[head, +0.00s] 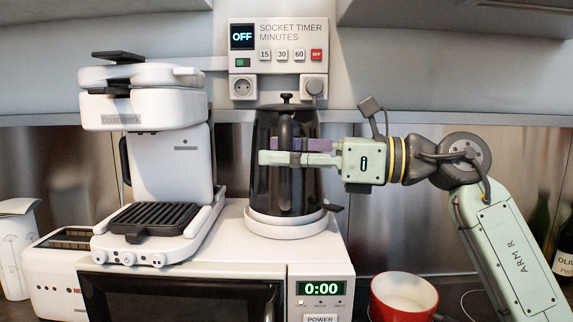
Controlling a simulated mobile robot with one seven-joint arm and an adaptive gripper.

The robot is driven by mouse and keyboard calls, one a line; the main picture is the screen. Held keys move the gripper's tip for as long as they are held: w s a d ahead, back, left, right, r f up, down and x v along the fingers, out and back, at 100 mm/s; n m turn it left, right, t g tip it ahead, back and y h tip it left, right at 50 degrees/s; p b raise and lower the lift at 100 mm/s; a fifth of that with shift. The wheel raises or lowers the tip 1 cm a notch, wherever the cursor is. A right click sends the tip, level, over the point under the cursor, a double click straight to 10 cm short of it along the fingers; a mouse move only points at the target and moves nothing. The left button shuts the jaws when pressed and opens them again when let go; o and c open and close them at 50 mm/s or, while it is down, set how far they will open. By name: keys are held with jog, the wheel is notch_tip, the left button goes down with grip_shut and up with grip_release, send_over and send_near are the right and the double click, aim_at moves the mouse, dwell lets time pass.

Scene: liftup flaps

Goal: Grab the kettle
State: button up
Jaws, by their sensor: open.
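The kettle (286,191) is dark, glossy and upright, with a black knob on its lid. It stands on a round white base (287,226) on top of the microwave. My gripper (285,151) comes in from the right at the upper half of the kettle. One pale green finger passes in front of the body, and purple finger pads show against it. The fingers are apart and overlap the kettle in the picture. I cannot tell whether they touch it.
A socket timer (278,60) is on the wall behind. A red pot (402,297) sits at lower right. A toaster (53,275) is at the left, and bottles (563,240) stand far right.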

jog(key=shift+c, duration=0.6)
grip_shut()
jog(key=shift+r, duration=0.15)
